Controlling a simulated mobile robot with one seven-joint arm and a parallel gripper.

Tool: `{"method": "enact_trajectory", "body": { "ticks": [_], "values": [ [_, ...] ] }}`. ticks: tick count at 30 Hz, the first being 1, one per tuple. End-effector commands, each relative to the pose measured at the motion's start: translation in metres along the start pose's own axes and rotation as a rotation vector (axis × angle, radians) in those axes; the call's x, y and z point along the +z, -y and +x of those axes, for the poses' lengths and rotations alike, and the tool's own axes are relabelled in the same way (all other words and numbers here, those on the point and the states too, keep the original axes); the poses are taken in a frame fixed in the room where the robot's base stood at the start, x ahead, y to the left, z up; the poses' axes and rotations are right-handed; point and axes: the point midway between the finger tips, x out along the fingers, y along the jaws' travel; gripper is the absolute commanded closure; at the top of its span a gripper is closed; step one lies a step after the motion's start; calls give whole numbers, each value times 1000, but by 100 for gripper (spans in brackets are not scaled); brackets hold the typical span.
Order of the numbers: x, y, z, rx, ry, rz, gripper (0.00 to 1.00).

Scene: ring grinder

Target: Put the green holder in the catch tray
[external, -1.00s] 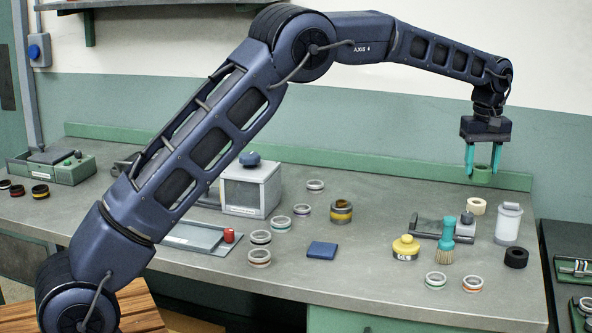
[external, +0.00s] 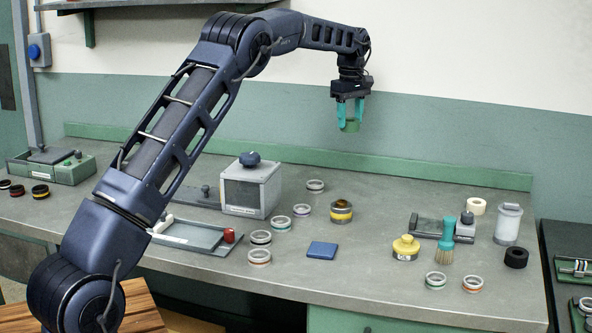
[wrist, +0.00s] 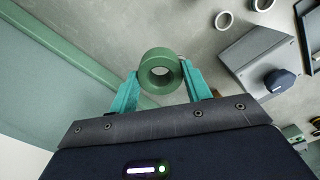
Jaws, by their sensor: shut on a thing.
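My gripper (external: 349,115) is shut on the green holder (external: 351,126), a short ring-shaped piece with a hole through it. It is held high above the back of the bench, near the green back rail. In the wrist view the green holder (wrist: 160,71) sits between the two teal fingertips. A flat, shallow grey tray (external: 203,234) with a label, which looks like the catch tray, lies at the bench's front left, well to the left of and below my gripper. My arm covers part of its left side.
A grey box with a dark knob (external: 251,187) stands behind the tray, and a red knob (external: 229,235) is at the tray's right end. Several loose rings (external: 260,257) lie right of the tray. A yellow-topped pot (external: 405,247) and a brush (external: 446,240) stand farther right.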

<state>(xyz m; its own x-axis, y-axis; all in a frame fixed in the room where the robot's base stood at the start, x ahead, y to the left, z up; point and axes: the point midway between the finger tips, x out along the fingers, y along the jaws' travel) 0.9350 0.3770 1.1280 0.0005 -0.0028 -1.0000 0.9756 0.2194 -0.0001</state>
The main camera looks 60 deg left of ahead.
Motion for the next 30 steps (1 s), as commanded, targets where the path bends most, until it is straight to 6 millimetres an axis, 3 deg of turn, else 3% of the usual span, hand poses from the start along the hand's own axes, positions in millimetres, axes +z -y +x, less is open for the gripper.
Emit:
{"method": "enact_trajectory", "body": {
  "ticks": [1, 3, 14, 23, 30],
  "values": [
    [-24, 6, 0, 0, 0, -34, 75],
    [-54, 15, 0, 0, 0, -76, 75],
    [-200, 75, -2, 1, -1, -291, 75],
    [-313, 144, -3, 2, -1, -469, 75],
    [-395, 210, -4, 1, -1, -611, 75]
  ]
}}
